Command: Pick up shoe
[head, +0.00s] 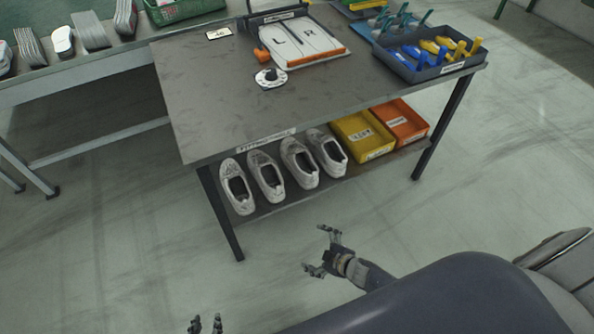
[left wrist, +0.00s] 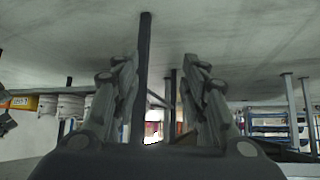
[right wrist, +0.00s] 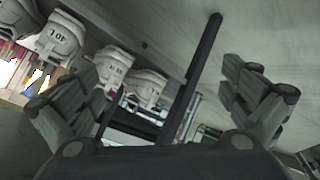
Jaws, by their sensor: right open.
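Several white shoes, among them the leftmost shoe (head: 237,187) and the rightmost shoe (head: 326,152), stand in a row on the table's lower shelf in the head view. Shoe heels with printed marks, one reading like "40 L" (right wrist: 62,36), show at the upper left of the right wrist view. My right gripper (head: 316,249) is open and empty, in front of the shelf and apart from the shoes. My left gripper (head: 206,324) is at the bottom edge of the head view; in the left wrist view its fingers (left wrist: 163,75) are spread with nothing between them.
A yellow bin (head: 362,136) and an orange bin (head: 402,121) stand right of the shoes. Table legs (head: 221,215) flank the shelf. The floor in front is clear.

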